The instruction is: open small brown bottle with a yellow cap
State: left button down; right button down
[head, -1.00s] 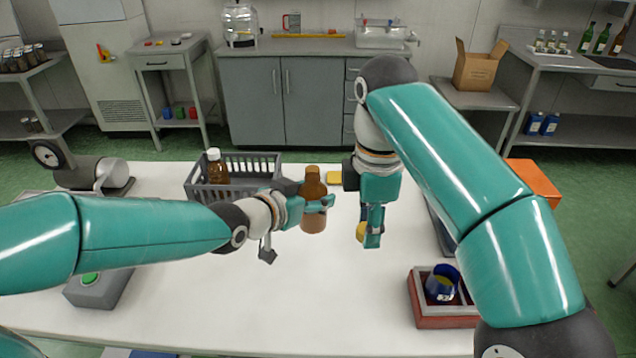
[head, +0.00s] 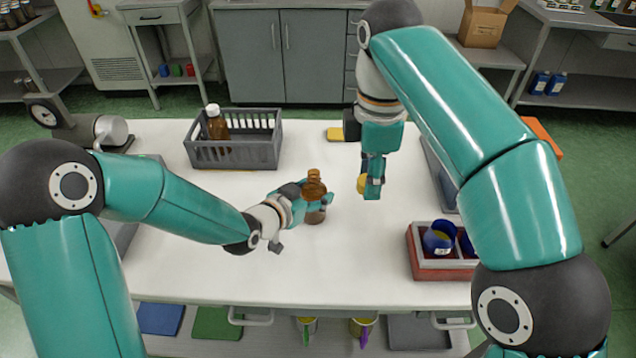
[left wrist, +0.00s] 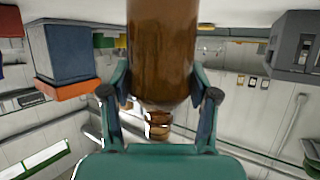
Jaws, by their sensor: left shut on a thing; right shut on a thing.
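The small brown bottle (head: 314,186) is upright near the middle of the white table, its neck bare of a cap. My left gripper (head: 318,200) is shut around its body from the left. I cannot tell whether its base touches the table. In the left wrist view the brown bottle (left wrist: 162,50) fills the space between the fingers of my left gripper (left wrist: 160,95). My right gripper (head: 371,183) points down, to the right of the bottle and apart from it. It is shut on the yellow cap (head: 361,184), which is partly hidden by the fingers.
A grey crate (head: 240,154) at the back left holds another brown bottle with a white cap (head: 217,124). A yellow item (head: 338,134) lies at the back. The front of the table is clear.

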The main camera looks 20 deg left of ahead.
pick_arm(q)
jog(key=shift+f, duration=0.2)
jog(key=shift+c, duration=1.4)
grip_release()
